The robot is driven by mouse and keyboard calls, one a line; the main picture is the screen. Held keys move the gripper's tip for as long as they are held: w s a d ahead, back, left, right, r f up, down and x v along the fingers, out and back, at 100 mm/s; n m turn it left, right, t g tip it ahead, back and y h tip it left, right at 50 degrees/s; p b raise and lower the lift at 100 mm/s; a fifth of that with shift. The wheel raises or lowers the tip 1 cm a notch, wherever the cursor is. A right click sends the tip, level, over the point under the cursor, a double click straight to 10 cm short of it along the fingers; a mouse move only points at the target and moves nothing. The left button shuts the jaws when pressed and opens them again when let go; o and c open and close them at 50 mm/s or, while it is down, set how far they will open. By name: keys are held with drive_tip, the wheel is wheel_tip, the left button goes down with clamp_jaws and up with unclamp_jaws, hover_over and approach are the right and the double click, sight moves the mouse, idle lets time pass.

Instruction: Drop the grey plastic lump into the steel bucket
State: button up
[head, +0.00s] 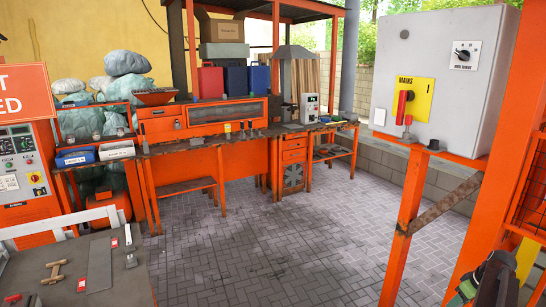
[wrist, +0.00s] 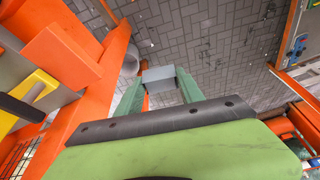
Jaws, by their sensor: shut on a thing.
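In the wrist view, my gripper (wrist: 160,84) has its green fingers closed on the grey plastic lump (wrist: 159,74), a small blocky piece held at the fingertips above the paved floor. A grey rounded vessel, seemingly the steel bucket (wrist: 130,62), shows just left of the lump, partly hidden by an orange post and a finger. I cannot tell the height gap between lump and bucket. In the head view, part of my arm shows at the lower right edge; the lump and the bucket cannot be made out there.
An orange frame post (head: 405,225) carries a grey electrical box (head: 445,75) at the right. Orange workbenches (head: 235,160) with tools and bins line the back. A grey table (head: 100,280) stands at the lower left. The paved floor (head: 260,245) between is clear.

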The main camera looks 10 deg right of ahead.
drive_tip(key=w+a+f+n+b, duration=0.1)
drive_tip(key=a+f+n+b, duration=0.1)
drive_tip(key=f+b, duration=1.4)
drive_tip(key=w+a+f+n+y+b, duration=0.1)
drive_tip(key=a+f+b, duration=0.3)
drive_tip(key=f+b, duration=1.3)
drive_tip(key=a+f+n+b, duration=0.3)
drive_tip(key=f+b, duration=1.4)
drive_tip(key=shift+w+a+f+g+y, duration=0.2)
drive_tip(key=shift+w+f+g+y, duration=0.1)
drive_tip(key=shift+w+g, duration=0.1)
